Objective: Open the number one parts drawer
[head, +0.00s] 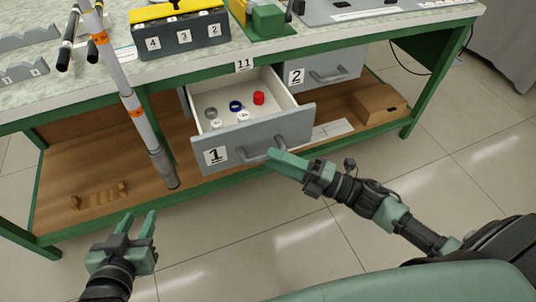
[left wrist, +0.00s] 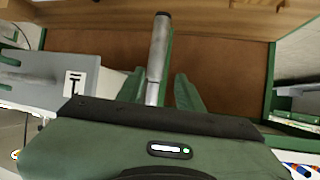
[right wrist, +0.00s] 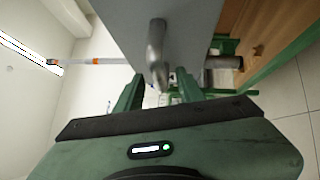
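The number one drawer (head: 285,135) is pulled well out under the bench, and its inside shows. Its grey front carries a "1" label and a bar handle (head: 262,156). My right gripper (head: 277,158) is at the right part of this handle. In the right wrist view the handle (right wrist: 157,50) lies ahead between the two spread fingers; whether they touch it I cannot tell. My left gripper (head: 138,226) is open and empty, low in front of the bench, left of the drawer. The drawer front also shows in the left wrist view (left wrist: 95,80).
The drawer holds a red piece (head: 259,98), a blue ring (head: 236,106) and several pale pieces. A closed number two drawer (head: 335,72) is to its right. A long grey rod with orange bands (head: 143,120) slants down left of drawer one. A cardboard box (head: 378,103) sits on the lower shelf.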

